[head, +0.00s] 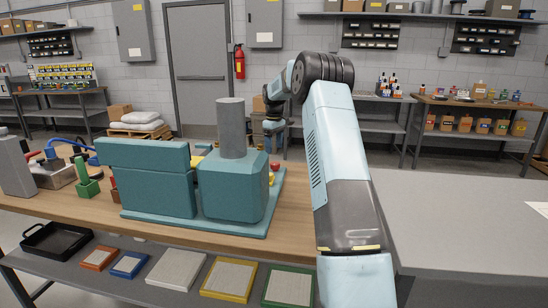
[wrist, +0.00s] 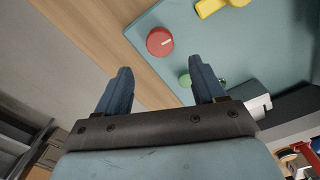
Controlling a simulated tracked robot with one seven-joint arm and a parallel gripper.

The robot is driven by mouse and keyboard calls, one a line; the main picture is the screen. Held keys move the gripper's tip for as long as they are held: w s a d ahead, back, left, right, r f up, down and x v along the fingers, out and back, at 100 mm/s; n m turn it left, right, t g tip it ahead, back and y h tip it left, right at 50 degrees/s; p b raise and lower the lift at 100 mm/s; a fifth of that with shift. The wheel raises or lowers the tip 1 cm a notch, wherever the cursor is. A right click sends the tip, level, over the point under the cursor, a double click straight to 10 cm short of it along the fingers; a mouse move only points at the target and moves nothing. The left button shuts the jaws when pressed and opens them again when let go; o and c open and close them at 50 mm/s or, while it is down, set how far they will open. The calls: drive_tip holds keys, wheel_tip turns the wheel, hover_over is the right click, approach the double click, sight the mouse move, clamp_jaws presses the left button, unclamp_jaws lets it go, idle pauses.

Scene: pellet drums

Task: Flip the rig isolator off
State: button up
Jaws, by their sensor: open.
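The teal rig (head: 235,190) stands on a teal baseplate on the wooden bench. No label shows which is the isolator. The red knob also shows in the head view (head: 275,166), partly behind the rig. My gripper (wrist: 160,65) is open and empty; the red knob appears just beyond and between its fingertips, apart from them. In the head view my gripper's fingers cannot be made out.
The rig's grey cylinder (head: 231,128) rises beside my arm. Trays and a black bin (head: 58,238) sit on the lower shelf.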

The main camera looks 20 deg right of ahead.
sight(275, 163)
wheel_tip(275, 163, up, 5)
drive_tip(key=shift+f, duration=0.1)
idle(0.5)
drive_tip(key=f+m, duration=0.4)
drive_tip(key=m, duration=0.1)
drive_tip(key=f+m, duration=0.5)
drive_tip(key=m, duration=0.1)
drive_tip(key=f+m, duration=0.4)
drive_tip(key=m, duration=0.2)
drive_tip(key=shift+s+d+f, duration=0.1)
drive_tip(key=shift+s+f, duration=0.1)
drive_tip(key=shift+f, duration=0.2)
